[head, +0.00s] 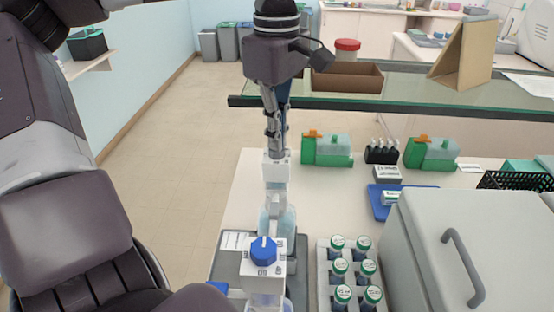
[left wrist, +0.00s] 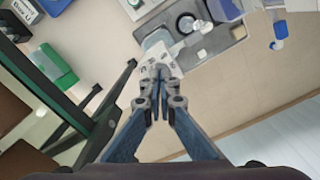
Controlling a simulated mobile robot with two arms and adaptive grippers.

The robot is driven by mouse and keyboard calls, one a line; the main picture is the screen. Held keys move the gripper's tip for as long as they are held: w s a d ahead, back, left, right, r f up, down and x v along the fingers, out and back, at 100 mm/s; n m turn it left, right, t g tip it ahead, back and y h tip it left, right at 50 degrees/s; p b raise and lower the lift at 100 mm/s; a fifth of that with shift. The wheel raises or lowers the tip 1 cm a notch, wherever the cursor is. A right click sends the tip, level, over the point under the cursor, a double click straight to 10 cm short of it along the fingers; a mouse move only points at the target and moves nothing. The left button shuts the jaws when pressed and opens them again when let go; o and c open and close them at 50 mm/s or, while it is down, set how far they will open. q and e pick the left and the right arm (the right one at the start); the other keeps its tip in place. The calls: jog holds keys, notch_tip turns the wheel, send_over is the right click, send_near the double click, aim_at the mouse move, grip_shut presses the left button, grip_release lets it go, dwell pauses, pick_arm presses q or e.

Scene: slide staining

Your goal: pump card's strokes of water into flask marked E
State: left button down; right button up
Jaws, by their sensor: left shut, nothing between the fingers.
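My left gripper (head: 276,150) points down with its fingers closed together and nothing between them. Its tips are right at the top of a white pump head (head: 277,172) on a clear bluish bottle (head: 278,217); I cannot tell whether they touch. In the left wrist view the closed fingertips (left wrist: 160,72) cover part of the white top. Nearer, a white block with a blue knob (head: 264,250) stands over a clear vessel (head: 268,304) cut off by the lower edge. A white printed card (head: 236,241) lies on the grey tray (head: 222,266). No flask letter E is readable.
A rack of capped bottles (head: 323,275) stands right of the tray, beside a large grey box (head: 428,240) with a handle. A raised glass shelf (head: 400,104) crosses the back. The table's left rear is clear.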

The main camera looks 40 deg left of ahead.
pick_arm(q)
jog(key=shift+s+f, duration=0.1)
jog(key=shift+r+p, duration=2)
jog(key=shift+r, duration=0.35)
jog(key=shift+f, duration=0.25)
jog(key=shift+f+b, duration=1.65)
jog(key=shift+f, duration=0.45)
jog(key=shift+r+p, duration=1.8)
jog(key=shift+r, duration=0.45)
